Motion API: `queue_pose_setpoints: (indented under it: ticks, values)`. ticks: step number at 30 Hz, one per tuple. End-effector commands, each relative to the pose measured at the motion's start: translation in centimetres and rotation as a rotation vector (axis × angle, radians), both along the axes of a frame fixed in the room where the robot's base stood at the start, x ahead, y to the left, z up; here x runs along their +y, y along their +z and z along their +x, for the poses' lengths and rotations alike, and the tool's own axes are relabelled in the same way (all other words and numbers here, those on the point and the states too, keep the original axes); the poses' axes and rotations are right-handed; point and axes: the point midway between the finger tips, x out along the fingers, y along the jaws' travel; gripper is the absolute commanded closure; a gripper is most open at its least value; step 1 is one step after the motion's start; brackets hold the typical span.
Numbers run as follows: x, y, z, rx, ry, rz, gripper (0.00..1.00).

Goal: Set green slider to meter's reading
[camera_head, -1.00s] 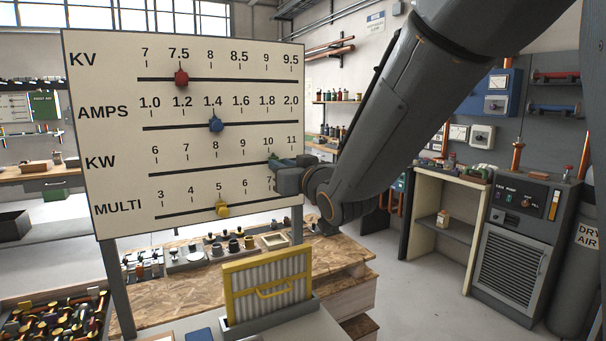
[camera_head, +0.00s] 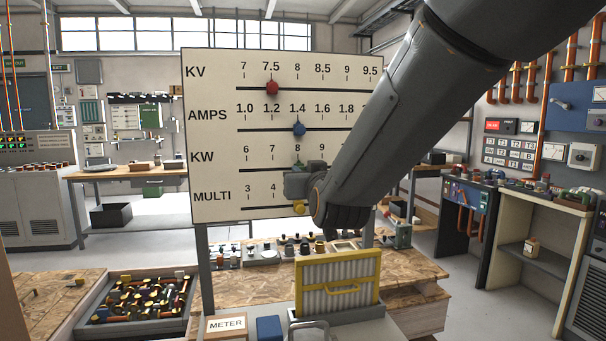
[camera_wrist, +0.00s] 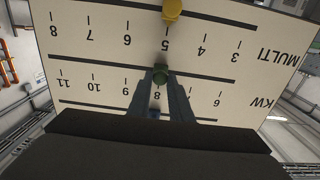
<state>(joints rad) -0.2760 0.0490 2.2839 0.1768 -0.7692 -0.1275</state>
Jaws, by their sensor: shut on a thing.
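The white slider board (camera_head: 215,90) has rows marked KV, AMPS, KW and MULTI. The green slider (camera_wrist: 160,72) is on the KW track, by the 8 mark in the wrist view. My gripper (camera_wrist: 160,82) is shut on it; in the head view my gripper (camera_head: 302,183) hides part of the KW and MULTI rows. The red slider (camera_head: 272,89) is at about 7.5 KV and the blue slider (camera_head: 299,128) at about 1.4 AMPS. The yellow slider (camera_head: 299,208) is near 5 on MULTI.
A yellow-framed filter (camera_head: 338,285) stands before the board. A bin of mixed parts (camera_head: 140,305) is at the lower left. Small knobs line the wooden bench (camera_head: 265,275) behind.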

Motion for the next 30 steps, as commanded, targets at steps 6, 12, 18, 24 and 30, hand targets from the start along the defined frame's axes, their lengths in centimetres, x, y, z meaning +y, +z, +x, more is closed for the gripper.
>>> queue_pose_setpoints:
  ticks: [6,12,18,24,30]
  values:
    - [0.1,0.0,0.0,-0.001,0.002,0.000,0.63]
    - [0.2,0.0,0.0,-0.001,0.003,0.000,0.63]
    - [0.1,0.1,-0.7,-0.002,0.004,0.000,0.63]
    - [-0.3,0.1,-3.4,-0.003,0.005,0.000,0.63]
    - [-0.8,0.1,-6.1,-0.003,0.004,0.001,0.63]
